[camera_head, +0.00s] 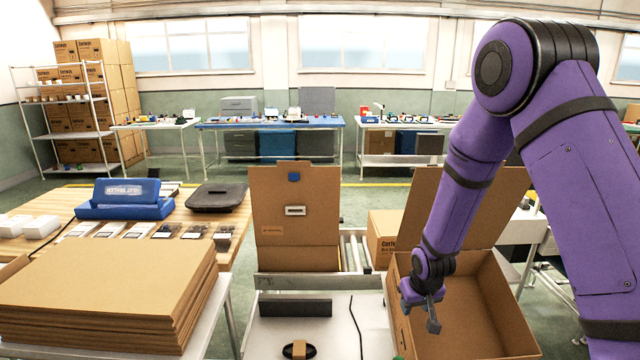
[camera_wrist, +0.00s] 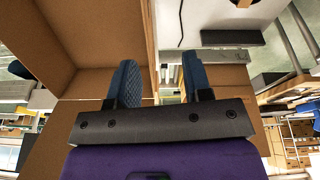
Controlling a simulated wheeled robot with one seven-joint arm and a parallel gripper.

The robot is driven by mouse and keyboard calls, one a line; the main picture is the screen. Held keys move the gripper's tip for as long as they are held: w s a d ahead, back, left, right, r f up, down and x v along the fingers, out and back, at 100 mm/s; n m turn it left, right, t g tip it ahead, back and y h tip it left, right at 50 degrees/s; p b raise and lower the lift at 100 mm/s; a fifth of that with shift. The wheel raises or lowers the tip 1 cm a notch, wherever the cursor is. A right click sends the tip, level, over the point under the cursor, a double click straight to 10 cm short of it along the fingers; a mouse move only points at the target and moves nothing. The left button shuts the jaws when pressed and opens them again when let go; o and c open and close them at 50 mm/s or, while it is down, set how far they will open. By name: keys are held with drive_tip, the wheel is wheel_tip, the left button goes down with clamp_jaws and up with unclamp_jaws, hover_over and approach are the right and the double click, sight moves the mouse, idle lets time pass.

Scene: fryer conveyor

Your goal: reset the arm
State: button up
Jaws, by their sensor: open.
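My purple arm comes in from the right in the head view and reaches down to the left. My gripper (camera_head: 424,308) is over the left wall of an open cardboard box (camera_head: 505,310) at the lower right. In the wrist view my gripper (camera_wrist: 162,80) shows two blue padded fingers standing apart with nothing between them. The box's brown walls (camera_wrist: 85,35) fill the left of that view. Whether the fingers touch the box wall I cannot tell.
An upright cardboard panel (camera_head: 294,200) stands behind a white work surface (camera_head: 340,330). Flat cardboard sheets (camera_head: 100,285) are stacked at the left. Behind them a wooden table (camera_head: 215,222) holds a blue case (camera_head: 124,200) and a black case (camera_head: 215,197). Long benches (camera_head: 270,123) stand at the back.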

drive_tip(key=s+d+r, duration=0.1)
drive_tip(key=s+r, duration=0.2)
drive_tip(key=r, duration=0.5)
drive_tip(key=s+d+r+m+t, duration=0.1)
drive_tip(key=s+r, duration=0.2)
drive_tip(key=r, duration=0.6)
drive_tip(key=s+d+r, duration=0.2)
drive_tip(key=s+r, duration=0.2)
drive_tip(key=r, duration=0.4)
drive_tip(key=s+r, duration=0.4)
drive_tip(key=s, duration=0.3)
drive_tip(key=s+d+r, duration=0.1)
drive_tip(key=s+r, duration=0.3)
drive_tip(key=s, duration=0.3)
drive_tip(key=s+d+r+t, duration=0.1)
drive_tip(key=s+r, duration=0.3)
drive_tip(key=s, duration=0.3)
drive_tip(key=shift+s+r+m, duration=0.15)
drive_tip(key=shift+s+m, duration=0.15)
drive_tip(key=shift+s, duration=0.05)
